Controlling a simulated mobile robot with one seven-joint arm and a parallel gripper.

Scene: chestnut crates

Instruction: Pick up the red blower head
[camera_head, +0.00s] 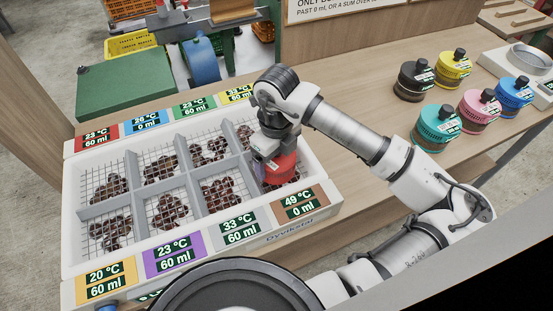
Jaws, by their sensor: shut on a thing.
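The red blower head (281,169) is a red cylinder in the camera_head view, at the right end of the white sectioned tray (72,215). It is over the front-right compartment, behind the brown label reading 49 °C and 0 ml (300,204). My gripper (266,152) comes down from above and is shut on the red blower head. My gripper and wrist hide the head's top and left side. I cannot tell whether its underside touches the mesh or chestnuts below.
Other tray compartments hold brown chestnuts (218,194) on wire mesh. Several other blower heads, including a teal one (436,127) and a black one (413,82), stand on the wooden table (350,85) at right. A metal ring-shaped holder (528,60) is at far right.

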